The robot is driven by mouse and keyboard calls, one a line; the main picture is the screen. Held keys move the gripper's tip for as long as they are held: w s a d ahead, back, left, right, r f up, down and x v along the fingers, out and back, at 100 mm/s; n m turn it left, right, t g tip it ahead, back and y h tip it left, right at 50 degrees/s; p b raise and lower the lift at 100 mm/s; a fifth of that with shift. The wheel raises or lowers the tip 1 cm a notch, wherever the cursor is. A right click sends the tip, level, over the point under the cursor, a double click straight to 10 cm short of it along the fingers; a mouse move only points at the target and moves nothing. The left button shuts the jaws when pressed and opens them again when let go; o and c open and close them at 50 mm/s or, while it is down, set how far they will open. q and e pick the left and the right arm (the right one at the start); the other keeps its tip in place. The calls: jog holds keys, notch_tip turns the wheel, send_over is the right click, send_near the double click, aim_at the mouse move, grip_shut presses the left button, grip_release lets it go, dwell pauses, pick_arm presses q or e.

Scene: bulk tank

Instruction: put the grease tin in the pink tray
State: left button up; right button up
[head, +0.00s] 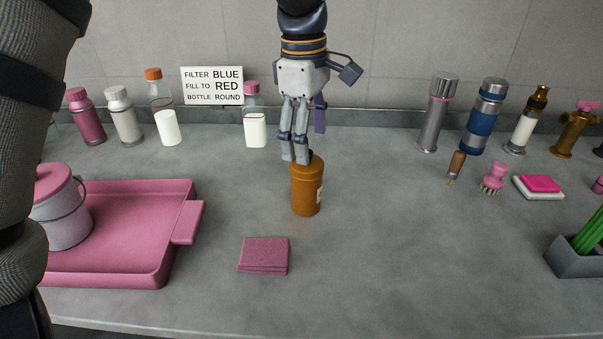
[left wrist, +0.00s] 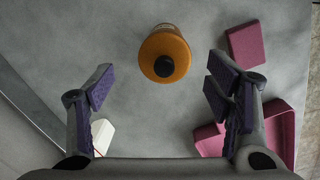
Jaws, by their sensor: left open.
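The grease tin, an orange-brown cylinder (head: 306,190) with a small pale label, stands upright on the grey counter near the middle of the head view. In the left wrist view the tin (left wrist: 165,48) shows from above with a dark round knob on top. My left gripper (head: 303,142) points down just above and behind the tin, its fingers open and empty. In the left wrist view the tin is ahead of the open fingertips (left wrist: 160,84), roughly centred between them. The pink tray (head: 130,220) lies at the left; part of it also shows in the wrist view (left wrist: 208,141). My right gripper is out of view.
A pail with a pink lid (head: 62,225) stands in the tray. A folded pink cloth (head: 263,255) lies between tray and tin. Bottles line the back, with a sign (head: 212,86). Brushes, a sponge (head: 539,187) and a grey holder (head: 575,262) are at right. The front middle is clear.

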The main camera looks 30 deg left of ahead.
aim_at(307, 180)
pick_arm(q)
jog(key=shift+s+a+r, duration=0.2)
jog(key=shift+a+r, duration=0.1)
jog(key=shift+r, duration=0.15)
jog(key=shift+s+a+r, duration=0.15)
jog(key=shift+a+r, duration=0.1)
jog(key=shift+r, duration=0.2)
jog(key=shift+s+f+g, duration=0.15)
jog(key=shift+f+g, duration=0.05)
jog(key=shift+g, duration=0.1)
jog(key=f, duration=0.7)
jog(key=d+f, duration=0.1)
jog(key=f, duration=0.3)
jog(key=shift+w+f+b, duration=0.2)
jog(key=shift+w+b, duration=0.1)
jog(key=shift+w, duration=0.05)
jog(key=c, duration=1.5)
jog(key=shift+r, duration=0.2)
